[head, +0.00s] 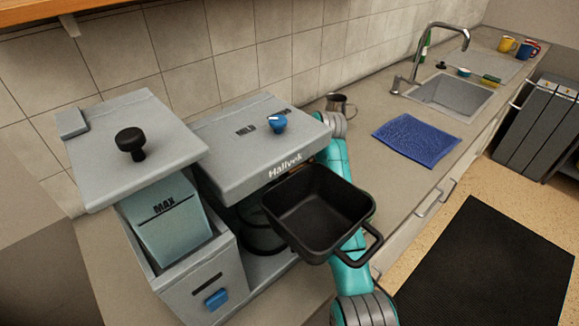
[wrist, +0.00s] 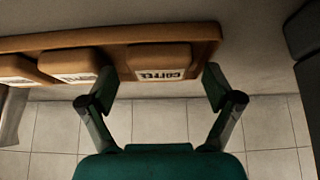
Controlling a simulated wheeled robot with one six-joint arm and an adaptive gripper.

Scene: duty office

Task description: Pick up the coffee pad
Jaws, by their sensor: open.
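A brown pad with a white label reading COFFEE (wrist: 160,62) sits on a wooden shelf in the wrist view. My gripper (wrist: 159,76) is open and empty, with one fingertip on each side of this pad in the picture. Whether the fingertips touch the pad or the shelf, I cannot tell. A second brown pad (wrist: 72,62) and part of a third (wrist: 15,69) lie to its left, also with white labels. In the head view no coffee pad shows, and my gripper is out of sight.
The wooden shelf (wrist: 45,41) runs above a tiled wall. In the head view a grey coffee machine (head: 225,148) stands on the counter, with a black handled container (head: 300,205) at its front. A metal mug (head: 341,105), a blue cloth (head: 417,139) and a sink (head: 453,94) lie beyond.

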